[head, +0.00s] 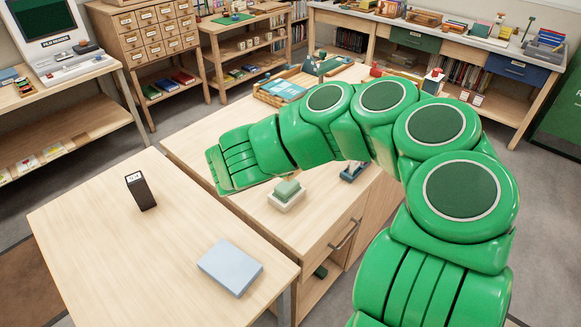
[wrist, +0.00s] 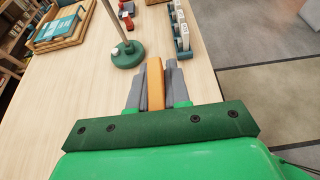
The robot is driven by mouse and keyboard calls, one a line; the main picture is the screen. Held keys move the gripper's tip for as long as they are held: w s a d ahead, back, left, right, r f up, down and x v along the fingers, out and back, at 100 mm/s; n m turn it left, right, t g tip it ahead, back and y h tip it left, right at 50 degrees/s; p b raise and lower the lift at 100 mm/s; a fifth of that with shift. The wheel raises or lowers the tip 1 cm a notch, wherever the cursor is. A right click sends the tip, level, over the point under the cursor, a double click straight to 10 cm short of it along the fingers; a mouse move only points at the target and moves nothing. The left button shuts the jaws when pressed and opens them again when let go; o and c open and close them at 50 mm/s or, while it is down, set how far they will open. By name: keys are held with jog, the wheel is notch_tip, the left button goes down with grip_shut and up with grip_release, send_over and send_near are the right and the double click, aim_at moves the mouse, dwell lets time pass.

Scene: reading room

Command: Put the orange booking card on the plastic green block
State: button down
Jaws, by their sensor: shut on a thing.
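In the wrist view my gripper (wrist: 156,82) is shut on the orange booking card (wrist: 155,84). The card stands on edge between the grey fingers, seen from its narrow side, over the pale wooden top. In the head view my green arm reaches to the left over the wooden cabinet; the fingers and the card cannot be made out there. A pale green block (head: 287,188) sits on a cream base (head: 286,203) on the cabinet top, below the arm in the picture. I cannot tell whether it is plastic. It does not show in the wrist view.
A green round stand (wrist: 128,55) with a pole is beyond the fingers, beside a teal rack (wrist: 183,42) of white pieces. A wooden tray (wrist: 60,27) is at upper left.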

jog(key=shift+w+a+f, duration=0.15)
jog(key=shift+w+f, duration=0.65)
jog(key=shift+f, duration=0.2)
jog(key=shift+w+a+f, duration=0.15)
jog(key=shift+w+f, duration=0.6)
jog(key=shift+f, duration=0.25)
jog(key=shift+w+a+f, duration=0.15)
jog(key=shift+w+f, duration=0.65)
jog(key=shift+f, duration=1.6)
jog(key=shift+f, duration=0.15)
jog(key=c, duration=1.1)
grip_release()
jog(key=shift+r, duration=0.2)
jog(key=v, duration=1.2)
